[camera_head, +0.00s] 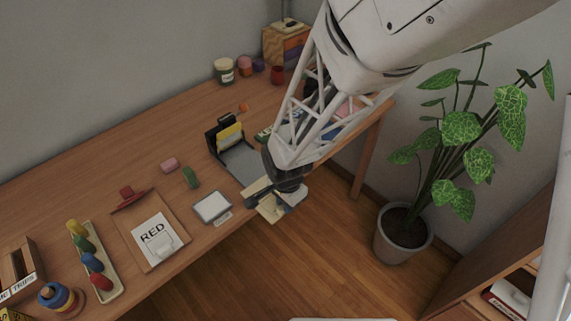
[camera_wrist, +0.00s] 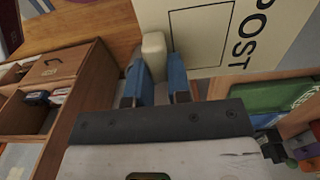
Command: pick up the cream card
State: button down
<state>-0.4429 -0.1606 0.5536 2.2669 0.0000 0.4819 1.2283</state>
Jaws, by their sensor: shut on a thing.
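The cream card (camera_wrist: 262,20) is a pale flat sheet with a black outlined box and the word POST, filling the upper right of the wrist view. A rounded cream block (camera_wrist: 153,50) stands against it, like a grip. My gripper (camera_wrist: 160,78) is shut with its blue fingers on either side of this block. In the head view, my gripper (camera_head: 268,192) is at the table's front edge, and part of the cream card (camera_head: 269,213) shows beneath it. The gripper and arm hide part of the card there.
A potted plant (camera_head: 405,235) stands on the floor at right. Open floor lies before the table.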

dwell(0.7)
send_near(254, 166)
jog(key=shift+s+d+r, duration=0.1)
jog(key=shift+s+d, duration=1.05)
jog(key=shift+f, duration=0.2)
jog(key=shift+f, duration=3.2)
jog(key=shift+w+a, duration=0.45)
jog(key=shift+a, duration=0.05)
jog(key=shift+w+a, duration=0.5)
jog(key=shift+w+a, duration=0.2)
